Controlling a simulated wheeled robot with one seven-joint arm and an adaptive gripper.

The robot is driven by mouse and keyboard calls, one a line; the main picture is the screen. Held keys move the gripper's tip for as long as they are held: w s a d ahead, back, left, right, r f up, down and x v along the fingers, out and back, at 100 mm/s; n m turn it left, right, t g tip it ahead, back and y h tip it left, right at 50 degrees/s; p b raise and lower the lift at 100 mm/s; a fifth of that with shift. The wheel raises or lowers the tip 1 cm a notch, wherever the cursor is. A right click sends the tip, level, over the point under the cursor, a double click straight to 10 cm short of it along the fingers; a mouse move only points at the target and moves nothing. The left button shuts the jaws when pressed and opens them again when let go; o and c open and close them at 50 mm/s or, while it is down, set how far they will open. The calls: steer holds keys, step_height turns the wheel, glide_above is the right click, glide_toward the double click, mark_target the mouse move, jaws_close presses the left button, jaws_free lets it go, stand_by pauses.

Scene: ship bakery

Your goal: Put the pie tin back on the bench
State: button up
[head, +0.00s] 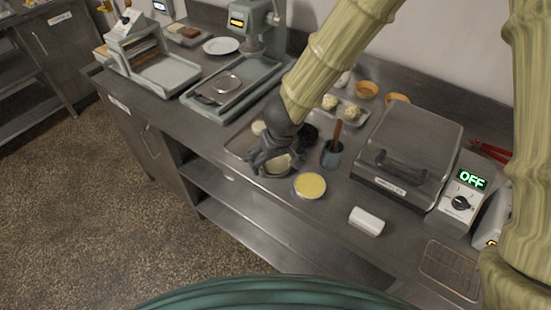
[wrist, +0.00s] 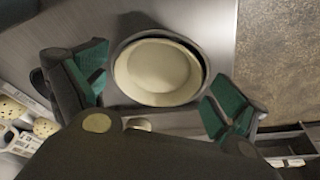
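A round dark pie tin (wrist: 203,62) with a pale pastry lining lies between and beyond my fingers in the wrist view. My gripper is open, with one green-padded finger on each side of the tin. I see no clear contact of the fingers with it. My gripper hides part of the tin in the head view. Whether the tin rests fully on the bench I cannot tell.
A yellow-filled round dish (head: 310,186) stands close by on the right, with a blue-grey pot (head: 331,155) behind it. A closed press (head: 408,150) and a white block (head: 366,221) are further right. A grey press stand (head: 225,95) is left. Floor lies beyond the front edge.

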steer(key=shift+r, duration=0.1)
steer(key=p+v, duration=0.3)
steer(key=v, duration=0.9)
steer(key=shift+s, duration=0.1)
stand_by(1.3)
